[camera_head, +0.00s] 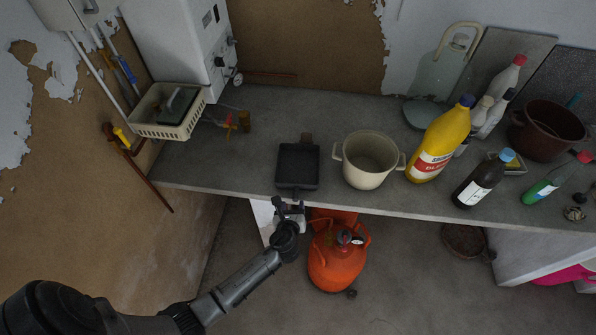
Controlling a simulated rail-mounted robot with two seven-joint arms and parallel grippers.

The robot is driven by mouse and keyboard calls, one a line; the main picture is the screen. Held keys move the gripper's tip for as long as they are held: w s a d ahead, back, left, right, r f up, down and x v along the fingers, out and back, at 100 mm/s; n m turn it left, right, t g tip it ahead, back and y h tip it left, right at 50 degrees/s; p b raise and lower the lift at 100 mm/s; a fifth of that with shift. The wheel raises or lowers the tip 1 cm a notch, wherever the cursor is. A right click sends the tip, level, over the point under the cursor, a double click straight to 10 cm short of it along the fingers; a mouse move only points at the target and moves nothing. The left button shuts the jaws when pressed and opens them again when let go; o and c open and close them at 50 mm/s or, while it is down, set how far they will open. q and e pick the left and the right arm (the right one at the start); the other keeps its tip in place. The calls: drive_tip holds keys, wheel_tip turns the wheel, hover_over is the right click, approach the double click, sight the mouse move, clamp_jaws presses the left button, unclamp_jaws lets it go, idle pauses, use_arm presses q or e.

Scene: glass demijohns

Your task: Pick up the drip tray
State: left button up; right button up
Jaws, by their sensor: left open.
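My right gripper is not in view.
The cream pot (370,160) stands close right of the tray. A yellow bottle (440,140), a dark bottle (483,180) and a brown pot (548,131) stand farther right. A cream basket (168,112) is at left. An orange gas cylinder (335,262) stands below. The counter (225,160) is clear left of the tray.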

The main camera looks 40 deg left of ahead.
sight(295, 198)
use_arm(q)
drive_tip(key=shift+b+x, duration=0.35)
drive_tip(key=shift+x, duration=3.2)
drive_tip(key=shift+f, duration=0.1)
drive_tip(key=shift+d, duration=0.1)
clamp_jaws()
